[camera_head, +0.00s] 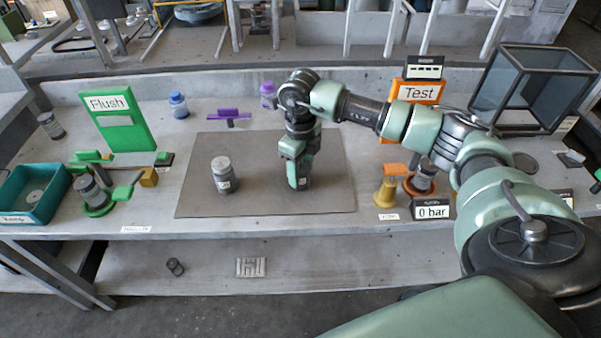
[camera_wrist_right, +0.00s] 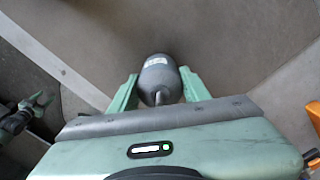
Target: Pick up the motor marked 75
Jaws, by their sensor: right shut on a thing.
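My right gripper (camera_head: 299,168) points down over the right part of the grey mat (camera_head: 250,148). In the right wrist view its two green fingers (camera_wrist_right: 155,92) are shut on a grey cylindrical motor (camera_wrist_right: 158,72) with a thin shaft and a pale label. The label is too small to read, so I cannot tell whether it says 75. In the head view the fingers hide most of this motor. A second grey motor (camera_head: 223,176) stands upright on the mat to the left, its label also unreadable. My left gripper is not in view.
A green Flush sign (camera_head: 118,121) and teal bin (camera_head: 34,194) stand left; an orange Test sign (camera_head: 418,92) and 0 bar display (camera_head: 432,210) stand right. The mat between the motors is clear.

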